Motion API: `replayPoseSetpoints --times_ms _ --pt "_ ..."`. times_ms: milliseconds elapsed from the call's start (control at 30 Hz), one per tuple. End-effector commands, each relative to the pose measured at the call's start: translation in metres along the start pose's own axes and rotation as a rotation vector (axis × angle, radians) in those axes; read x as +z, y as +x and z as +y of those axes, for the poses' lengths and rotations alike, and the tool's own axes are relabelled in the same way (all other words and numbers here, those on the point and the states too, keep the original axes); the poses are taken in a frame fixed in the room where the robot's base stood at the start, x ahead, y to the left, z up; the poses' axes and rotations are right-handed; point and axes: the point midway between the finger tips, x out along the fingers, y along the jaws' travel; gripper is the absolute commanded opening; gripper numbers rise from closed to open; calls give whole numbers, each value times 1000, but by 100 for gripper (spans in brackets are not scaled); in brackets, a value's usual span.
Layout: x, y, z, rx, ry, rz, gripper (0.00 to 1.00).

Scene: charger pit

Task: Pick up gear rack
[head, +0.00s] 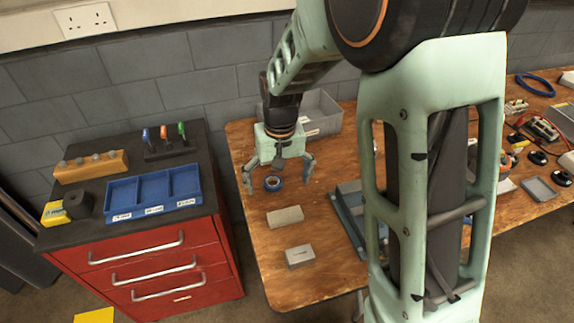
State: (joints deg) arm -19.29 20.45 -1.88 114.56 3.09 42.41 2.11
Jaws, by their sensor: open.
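I cannot clearly pick out a gear rack; no teeth can be made out on anything at this size. A pale grey oblong block (285,217) lies on the wooden table, and a smaller grey block (299,257) with a light label lies nearer the front edge. Either might be it, but I cannot tell. My gripper (278,183) is open, pointing down over the table behind both blocks. My arm hides the middle of the table.
A grey bin (318,112) stands behind my gripper. A grey-blue tray (347,222) is partly hidden by my arm. A red drawer cabinet (160,270) at left bears a blue divided tray (153,193). Cables and electronics (540,128) lie at right. Bare wood surrounds the two blocks.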

Motion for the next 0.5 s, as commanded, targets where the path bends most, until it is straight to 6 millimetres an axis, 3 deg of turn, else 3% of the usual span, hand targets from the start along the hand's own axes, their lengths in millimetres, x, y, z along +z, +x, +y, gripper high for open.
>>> replayPoseSetpoints --times_ms 33,500 --pt "2 12 5 11 -15 -21 93" --pt "7 78 10 27 -50 -47 93"
